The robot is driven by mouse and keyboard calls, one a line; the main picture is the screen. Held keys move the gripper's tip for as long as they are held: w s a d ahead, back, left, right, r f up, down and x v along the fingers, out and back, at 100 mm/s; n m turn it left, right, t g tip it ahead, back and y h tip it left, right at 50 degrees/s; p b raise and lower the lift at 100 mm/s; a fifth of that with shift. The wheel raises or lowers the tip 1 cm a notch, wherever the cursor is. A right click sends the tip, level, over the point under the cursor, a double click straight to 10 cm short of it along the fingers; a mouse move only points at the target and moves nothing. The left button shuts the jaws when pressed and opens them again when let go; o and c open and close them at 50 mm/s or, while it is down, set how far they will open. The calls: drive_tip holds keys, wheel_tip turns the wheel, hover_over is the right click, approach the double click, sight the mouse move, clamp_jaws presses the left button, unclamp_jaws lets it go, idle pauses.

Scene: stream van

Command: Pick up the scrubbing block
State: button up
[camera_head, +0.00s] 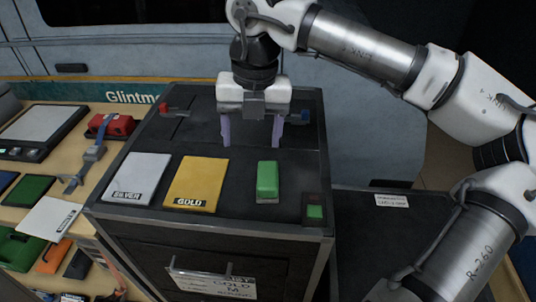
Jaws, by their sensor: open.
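The scrubbing block appears to be the green block with a paler lower end (267,178). It lies on the dark cabinet top (238,208), right of the gold card. My gripper (250,142) points down over the back part of the cabinet top. Its two pale purple fingers are apart with nothing between them. It is behind and slightly left of the green block in the picture, not touching it. How high the fingertips are above the surface is hard to tell.
A silver-labelled card (143,178) and a gold-labelled card (196,183) lie left of the block. A small green square in a dark frame (314,211) is at the front right corner. A cluttered wooden bench with a red tool (110,126) stands left. A lower dark surface (365,235) lies right.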

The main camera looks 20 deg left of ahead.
sight(268, 173)
drive_tip(key=shift+m+h, duration=0.3)
drive_tip(key=shift+m, duration=0.1)
drive_tip(key=f, duration=0.2)
drive_tip(key=w+d+f+p, duration=0.1)
drive_tip(key=f, duration=0.4)
drive_tip(key=shift+w+d+f, duration=0.2)
drive_tip(key=shift+w+d, duration=0.15)
drive_tip(key=shift+d, duration=0.05)
drive_tip(key=shift+w+d+f+p, duration=0.1)
drive_tip(key=shift+f+p, duration=0.5)
drive_tip(key=shift+f, duration=0.9)
drive_tip(key=shift+w+d+f+p, duration=0.1)
drive_tip(key=shift+f+p, duration=0.5)
drive_tip(key=shift+f, duration=0.85)
drive_tip(key=shift+c, duration=0.5)
drive_tip(key=c, duration=1)
